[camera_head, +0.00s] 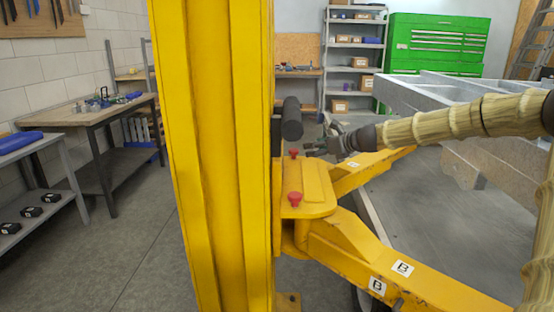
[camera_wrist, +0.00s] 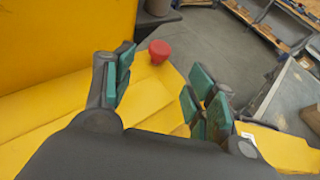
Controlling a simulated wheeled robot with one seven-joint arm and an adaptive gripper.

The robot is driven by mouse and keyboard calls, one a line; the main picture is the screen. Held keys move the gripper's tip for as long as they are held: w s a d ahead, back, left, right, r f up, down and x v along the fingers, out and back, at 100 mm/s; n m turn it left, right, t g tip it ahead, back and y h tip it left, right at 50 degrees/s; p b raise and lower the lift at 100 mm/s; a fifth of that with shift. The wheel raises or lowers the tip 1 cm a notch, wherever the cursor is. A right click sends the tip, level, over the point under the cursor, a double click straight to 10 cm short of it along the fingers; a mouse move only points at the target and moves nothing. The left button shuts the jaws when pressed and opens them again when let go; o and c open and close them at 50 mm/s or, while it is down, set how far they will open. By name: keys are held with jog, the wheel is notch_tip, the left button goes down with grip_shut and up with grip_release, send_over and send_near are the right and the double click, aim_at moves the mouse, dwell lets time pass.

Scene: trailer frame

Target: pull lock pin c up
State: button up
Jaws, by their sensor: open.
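Two red knobbed lock pins stand on the yellow bracket (camera_head: 318,190) of the lift post: a near pin (camera_head: 294,199) and a far pin (camera_head: 293,153). Neither shows a readable letter. My gripper (camera_head: 330,143) is to the right of the far pin, above the far lift arm (camera_head: 372,171). In the wrist view, my gripper (camera_wrist: 163,78) is open and empty, its teal pads spread apart. One red pin head (camera_wrist: 159,50) shows beyond the fingertips, closer to the left finger. The pin's lower part is hidden or too small to see.
The yellow post (camera_head: 210,150) rises left of the bracket. A dark cylinder (camera_head: 291,118) sticks out behind the far pin. The near lift arm (camera_head: 400,283) bears B labels. A grey frame (camera_head: 440,92) stands at right.

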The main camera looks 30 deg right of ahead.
aim_at(295, 150)
jog(key=shift+w, duration=0.35)
jog(key=shift+x, duration=1)
jog(key=shift+b+x, duration=0.45)
jog(key=shift+x, duration=3.75)
jog(key=shift+c, duration=0.3)
